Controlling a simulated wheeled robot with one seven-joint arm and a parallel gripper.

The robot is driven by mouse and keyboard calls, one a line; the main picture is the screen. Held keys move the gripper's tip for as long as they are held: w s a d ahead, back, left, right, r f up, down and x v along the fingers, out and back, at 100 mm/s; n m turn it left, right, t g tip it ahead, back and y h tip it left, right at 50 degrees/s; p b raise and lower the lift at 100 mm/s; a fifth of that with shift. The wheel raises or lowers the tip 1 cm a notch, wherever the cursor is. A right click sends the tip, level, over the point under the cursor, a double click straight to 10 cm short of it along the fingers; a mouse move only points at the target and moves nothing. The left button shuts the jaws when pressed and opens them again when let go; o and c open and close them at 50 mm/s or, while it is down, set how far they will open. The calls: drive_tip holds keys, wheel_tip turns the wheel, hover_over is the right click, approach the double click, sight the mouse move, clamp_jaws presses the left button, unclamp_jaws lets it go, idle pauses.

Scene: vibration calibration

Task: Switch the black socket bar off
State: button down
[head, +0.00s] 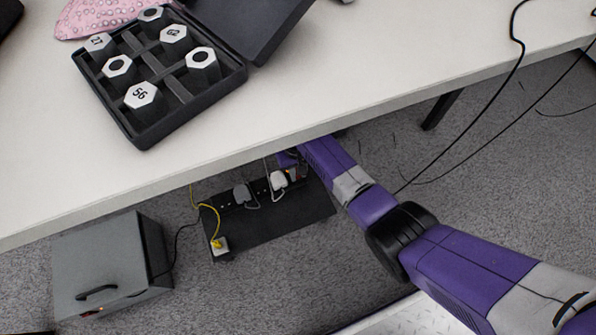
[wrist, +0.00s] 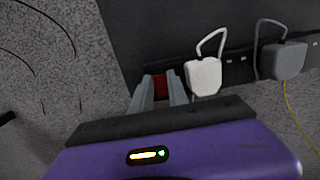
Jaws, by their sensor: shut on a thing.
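The black socket bar (wrist: 235,60) runs across the upper right of the wrist view. It also shows under the table in the head view (head: 262,189). A red switch (wrist: 160,84) sits at its near end, between the two fingertips of my gripper (wrist: 160,90). The fingers stand on either side of the switch, shut on it, and partly cover it. Whether the switch is lit or which way it is tipped cannot be made out. A white plug (wrist: 204,76) and a grey plug (wrist: 283,60) are in the bar.
The table (head: 330,90) overhangs the bar, with a black case (head: 160,125) of hexagonal weights on it. A black board (head: 270,232) lies under the bar. A grey cabinet (head: 110,265) stands left.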

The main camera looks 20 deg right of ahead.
drive_tip(key=shift+w+g, duration=0.3)
drive_tip(key=shift+g, duration=0.6)
drive_tip(key=shift+r+g, duration=0.1)
drive_tip(key=shift+g, duration=0.2)
drive_tip(key=c, duration=1.3)
unclamp_jaws()
drive_tip(key=shift+r, duration=0.15)
drive_tip(key=p+v, duration=0.4)
drive_tip(key=v, duration=0.3)
drive_tip(key=shift+w+r, duration=0.1)
drive_tip(key=shift+r, duration=0.15)
